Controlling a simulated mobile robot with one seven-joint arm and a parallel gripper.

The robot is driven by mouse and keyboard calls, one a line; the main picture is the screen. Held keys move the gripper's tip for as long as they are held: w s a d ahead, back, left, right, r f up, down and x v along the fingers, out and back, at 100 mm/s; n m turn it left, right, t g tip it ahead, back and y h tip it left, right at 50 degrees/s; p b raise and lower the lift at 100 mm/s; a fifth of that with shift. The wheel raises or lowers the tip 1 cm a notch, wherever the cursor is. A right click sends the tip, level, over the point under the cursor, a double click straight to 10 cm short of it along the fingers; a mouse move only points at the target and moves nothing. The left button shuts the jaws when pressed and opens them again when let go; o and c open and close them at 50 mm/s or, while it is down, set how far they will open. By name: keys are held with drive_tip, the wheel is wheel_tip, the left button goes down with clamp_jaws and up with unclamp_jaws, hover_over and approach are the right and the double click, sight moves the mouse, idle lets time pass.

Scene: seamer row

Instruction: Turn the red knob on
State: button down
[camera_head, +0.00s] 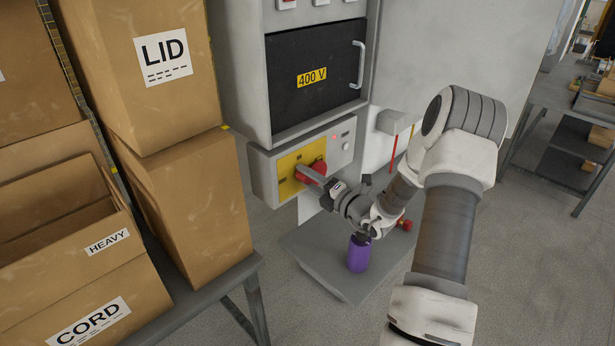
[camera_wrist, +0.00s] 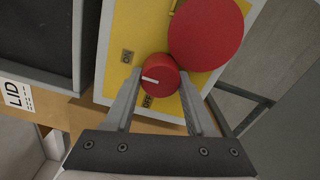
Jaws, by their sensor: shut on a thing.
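The red knob (camera_wrist: 160,76) is a small round knob with a white pointer line, on a yellow plate (camera_wrist: 118,80). Its pointer aims to the left in the wrist view. My gripper (camera_wrist: 160,88) is shut on the knob, one finger on each side. In the head view my gripper (camera_head: 314,178) reaches the yellow plate (camera_head: 287,180) on the grey panel, and its fingers partly hide the red parts there.
A larger red disc (camera_wrist: 207,32) sits right beside the knob. Above the panel is a dark door (camera_head: 318,95) marked 400 V. Cardboard boxes (camera_head: 190,200) stand close on the left. A purple bottle (camera_head: 359,253) stands on a grey platform (camera_head: 320,272) below my arm.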

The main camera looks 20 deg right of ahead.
drive_tip(key=shift+f, duration=0.1)
drive_tip(key=c, duration=0.5)
unclamp_jaws()
drive_tip(key=v, duration=1.7)
drive_tip(key=shift+s+b, duration=0.25)
drive_tip(key=shift+b, duration=0.1)
